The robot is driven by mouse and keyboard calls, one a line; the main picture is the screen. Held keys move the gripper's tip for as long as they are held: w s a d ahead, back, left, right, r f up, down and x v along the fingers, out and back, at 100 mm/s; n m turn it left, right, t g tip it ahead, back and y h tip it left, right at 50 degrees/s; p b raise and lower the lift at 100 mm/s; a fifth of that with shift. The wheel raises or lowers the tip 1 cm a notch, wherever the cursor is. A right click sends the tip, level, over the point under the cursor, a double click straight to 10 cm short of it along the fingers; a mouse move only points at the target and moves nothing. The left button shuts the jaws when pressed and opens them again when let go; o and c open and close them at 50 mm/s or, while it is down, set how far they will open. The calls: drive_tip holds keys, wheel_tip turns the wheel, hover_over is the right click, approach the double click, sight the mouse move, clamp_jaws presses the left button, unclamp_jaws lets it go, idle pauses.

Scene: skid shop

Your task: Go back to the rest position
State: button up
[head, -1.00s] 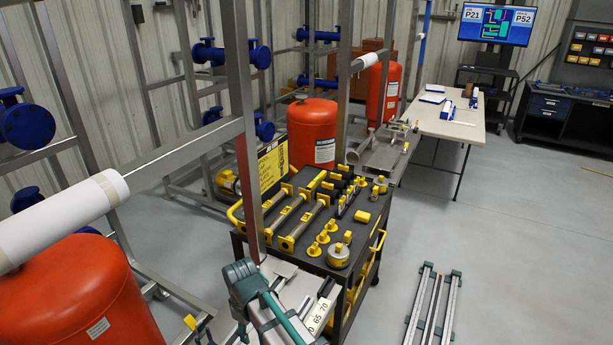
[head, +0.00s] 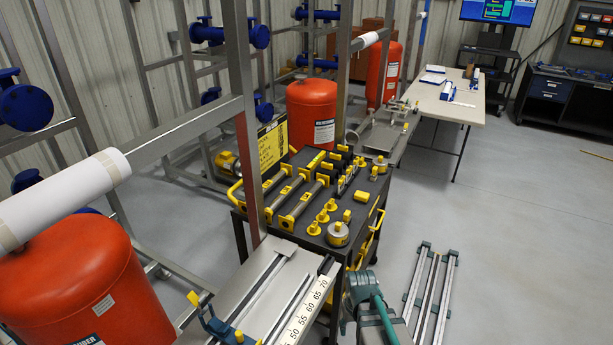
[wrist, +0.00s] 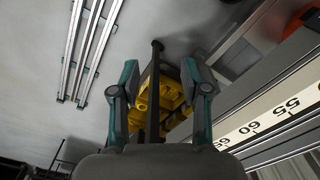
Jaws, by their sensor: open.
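My gripper (wrist: 160,85) shows in the wrist view with its two teal-padded fingers spread apart and nothing between them. Behind the fingers lie the dark post and yellow parts of the cart. In the head view my teal and grey arm shows at the bottom, right of the measuring bench (head: 245,290) and in front of the tool cart (head: 300,228); the fingertips cannot be made out there. The bench's white scale (head: 306,310) also shows at the right of the wrist view (wrist: 270,120).
The black cart carries yellow-ended spools and several yellow fittings. Rails (head: 432,290) lie on the floor at the right. Orange tanks (head: 85,280) and a steel frame (head: 180,135) stand at the left. A table (head: 450,105) stands at the back.

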drive_tip(key=s+d+f+g+b, duration=0.1)
drive_tip(key=s+f+g+b, duration=0.2)
drive_tip(key=s+f, duration=1)
drive_tip(key=s+d+f+m+g+b, duration=0.1)
drive_tip(key=s+d+f+g+b, duration=0.1)
drive_tip(key=s+f, duration=1.2)
drive_tip(key=s+g+b, duration=0.1)
drive_tip(key=s+b, duration=0.1)
drive_tip(key=s, duration=0.1)
drive_tip(key=shift+s+g, duration=0.4)
